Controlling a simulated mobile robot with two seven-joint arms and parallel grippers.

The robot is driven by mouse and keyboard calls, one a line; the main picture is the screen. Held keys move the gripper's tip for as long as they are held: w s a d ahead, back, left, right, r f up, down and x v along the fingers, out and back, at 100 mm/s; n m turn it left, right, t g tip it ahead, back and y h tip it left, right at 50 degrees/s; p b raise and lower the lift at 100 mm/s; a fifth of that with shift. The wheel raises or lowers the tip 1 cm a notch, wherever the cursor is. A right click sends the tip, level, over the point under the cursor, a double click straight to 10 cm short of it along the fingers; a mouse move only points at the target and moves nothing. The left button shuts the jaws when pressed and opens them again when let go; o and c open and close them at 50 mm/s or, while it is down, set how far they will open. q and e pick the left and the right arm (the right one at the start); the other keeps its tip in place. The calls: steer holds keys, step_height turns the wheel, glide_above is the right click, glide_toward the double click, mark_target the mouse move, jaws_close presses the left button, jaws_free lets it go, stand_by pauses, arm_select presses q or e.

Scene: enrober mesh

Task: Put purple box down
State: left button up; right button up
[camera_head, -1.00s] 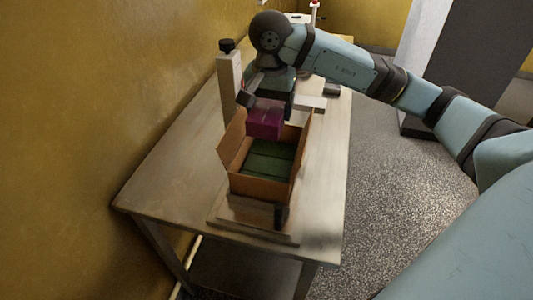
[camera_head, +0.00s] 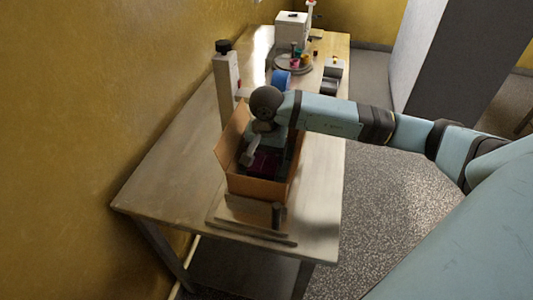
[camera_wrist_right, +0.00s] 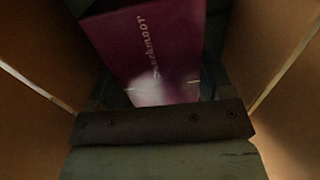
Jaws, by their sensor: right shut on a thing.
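The purple box (camera_head: 264,164) is down inside the open cardboard carton (camera_head: 258,187), between its walls. My right gripper (camera_head: 258,153) reaches into the carton from above and is shut on the purple box. In the right wrist view the purple box (camera_wrist_right: 155,50) shows pale lettering, with carton walls (camera_wrist_right: 42,50) on both sides. Dark green shows around it, too dim to make out clearly. Whether the purple box touches what lies beneath is hidden. My left gripper is not in view.
The carton stands on a wooden table (camera_head: 180,180) beside a yellow wall. A post with a black knob (camera_head: 226,80) rises behind the carton. Farther back are a blue roll (camera_head: 281,79), a round tray (camera_head: 294,68) with small coloured items and a white machine (camera_head: 291,30).

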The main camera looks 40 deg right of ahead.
mark_target(266, 154)
steer(key=shift+f+b, duration=0.2)
steer(key=shift+b, duration=0.1)
steer(key=o, duration=1)
steer(key=shift+o, duration=0.2)
steer(key=shift+r, duration=0.1)
steer(key=shift+r, duration=0.1)
steer(key=shift+r+p, duration=0.25)
steer(key=shift+p, duration=0.1)
step_height(266, 154, up, 12)
steer(key=b, duration=0.1)
steer(key=shift+f, duration=0.2)
